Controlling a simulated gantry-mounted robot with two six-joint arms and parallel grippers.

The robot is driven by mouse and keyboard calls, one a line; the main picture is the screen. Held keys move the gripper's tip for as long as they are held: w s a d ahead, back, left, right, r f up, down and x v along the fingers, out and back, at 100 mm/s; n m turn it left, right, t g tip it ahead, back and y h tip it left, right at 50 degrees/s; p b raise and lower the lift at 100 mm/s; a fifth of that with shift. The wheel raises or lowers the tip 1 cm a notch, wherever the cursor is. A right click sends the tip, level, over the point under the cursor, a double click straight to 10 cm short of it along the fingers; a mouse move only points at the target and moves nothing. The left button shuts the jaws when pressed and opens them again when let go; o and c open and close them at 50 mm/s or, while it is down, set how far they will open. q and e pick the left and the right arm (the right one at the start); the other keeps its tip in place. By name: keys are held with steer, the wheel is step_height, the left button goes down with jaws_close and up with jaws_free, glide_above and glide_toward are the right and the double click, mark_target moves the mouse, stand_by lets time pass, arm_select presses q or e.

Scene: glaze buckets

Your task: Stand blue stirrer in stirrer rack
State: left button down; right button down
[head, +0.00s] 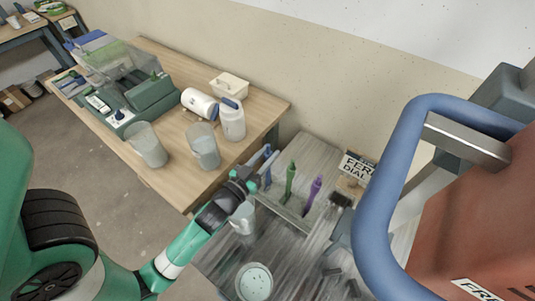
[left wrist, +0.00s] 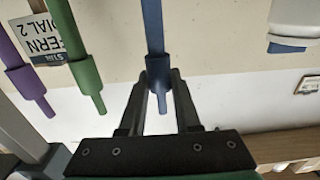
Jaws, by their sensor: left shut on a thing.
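My left gripper (head: 257,168) is shut on the blue stirrer (head: 267,172) at the back of the grey bench. In the left wrist view the fingertips (left wrist: 160,82) close around the blue stirrer (left wrist: 153,30) near its handle end. It runs almost parallel to the green stirrer (left wrist: 84,55). The green stirrer (head: 290,180) and purple stirrer (head: 313,192) stand to its right in the head view. The stirrer rack is hard to make out, and the blue stirrer's lower end is hidden, so I cannot tell whether it is seated. My right gripper is not in view.
A grey cup (head: 243,217) stands beside my left gripper, and a pale round container (head: 254,282) is nearer. The wooden table (head: 175,187) holds two grey buckets, white bottles and a green machine. A blue handle (head: 385,160) and red body block the right side.

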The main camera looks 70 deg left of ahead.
mark_target(268, 147)
arm_select(q)
steer(key=c, duration=0.5)
jaws_free()
steer(key=shift+c, duration=0.2)
steer(key=shift+f, duration=0.1)
steer(key=r+p, duration=0.2)
steer(key=r, duration=0.2)
steer(key=shift+s+d+r+p, duration=0.15)
steer(key=shift+d+r+p, duration=0.1)
steer(key=shift+p, duration=0.15)
steer(key=s+d+r+p, duration=0.6)
steer(key=s+d+r, duration=0.2)
steer(key=s+d, duration=0.1)
steer(key=shift+d+r, duration=0.35)
steer(key=shift+d, duration=0.2)
